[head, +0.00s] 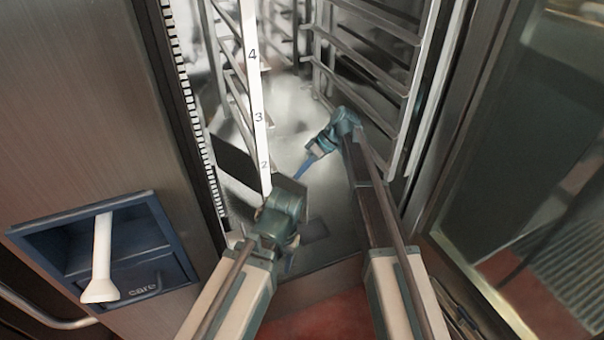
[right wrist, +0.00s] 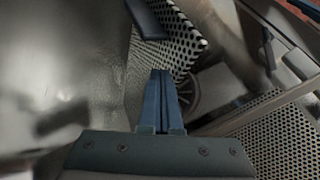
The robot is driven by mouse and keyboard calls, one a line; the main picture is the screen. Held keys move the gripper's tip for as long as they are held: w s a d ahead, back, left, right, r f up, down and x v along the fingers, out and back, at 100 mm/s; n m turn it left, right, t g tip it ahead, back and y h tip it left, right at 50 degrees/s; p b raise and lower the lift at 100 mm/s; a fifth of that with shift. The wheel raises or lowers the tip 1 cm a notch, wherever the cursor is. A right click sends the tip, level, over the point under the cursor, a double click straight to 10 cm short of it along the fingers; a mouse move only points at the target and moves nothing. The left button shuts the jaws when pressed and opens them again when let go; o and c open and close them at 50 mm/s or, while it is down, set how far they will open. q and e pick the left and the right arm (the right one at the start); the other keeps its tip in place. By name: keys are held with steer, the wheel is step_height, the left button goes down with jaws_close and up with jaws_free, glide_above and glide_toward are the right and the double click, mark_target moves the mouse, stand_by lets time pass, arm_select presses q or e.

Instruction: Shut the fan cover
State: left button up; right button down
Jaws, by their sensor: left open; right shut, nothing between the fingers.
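The fan cover appears to be the perforated metal panel (right wrist: 182,42) in the right wrist view, standing at an angle. A round, spoked fan wheel (right wrist: 207,90) is exposed beside its edge. In the head view I cannot clearly pick out the cover. My right gripper (head: 302,172) is shut and empty, reaching deep into the oven chamber. In the right wrist view its closed fingers (right wrist: 162,76) point toward the panel's lower edge; I cannot tell if they touch. My left gripper (head: 289,264) is open, lower and nearer, at the chamber's front; its fingers are mostly hidden.
A numbered white rack strip (head: 254,100) stands left of my grippers. Tray rails (head: 365,60) line the chamber's right side. A glass door (head: 530,170) stands open at right. A blue recess with a white handle (head: 102,260) is on the left front panel.

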steer(key=s+a+m, duration=0.1)
steer(key=s+a, duration=0.6)
steer(key=s, duration=0.1)
steer(key=shift+s+a+t, duration=0.15)
steer(key=shift+t, duration=0.25)
